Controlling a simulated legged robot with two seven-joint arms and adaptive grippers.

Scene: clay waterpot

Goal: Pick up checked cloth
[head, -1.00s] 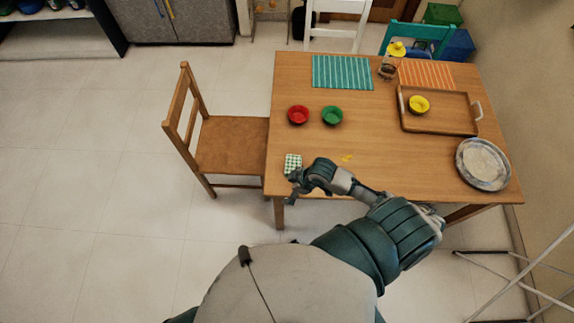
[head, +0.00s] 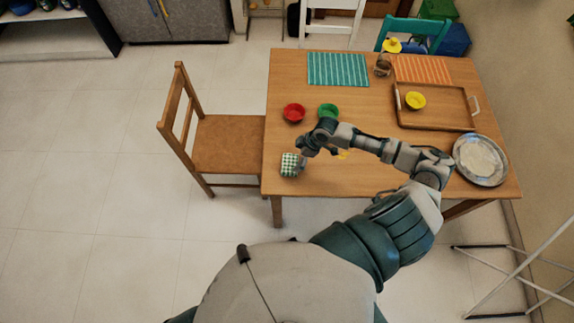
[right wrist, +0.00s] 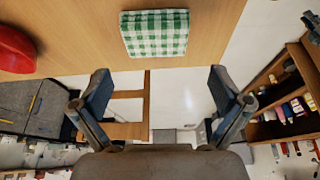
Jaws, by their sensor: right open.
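The checked cloth (head: 290,164), green and white and folded into a small rectangle, lies on the wooden table (head: 385,182) near its front left corner. In the right wrist view the cloth (right wrist: 155,33) is at the top middle, beyond the open fingers and touching neither. My right gripper (head: 303,158) is just right of the cloth in the head view. In the right wrist view the gripper (right wrist: 161,95) is open and empty, its two fingers wide apart. My left gripper is not in view.
A red bowl (head: 293,113) and a green bowl (head: 327,111) stand behind the cloth. A tray (head: 434,119) with a yellow bowl (head: 415,100) and a metal plate (head: 481,160) are to the right. A wooden chair (head: 228,145) stands at the table's left side.

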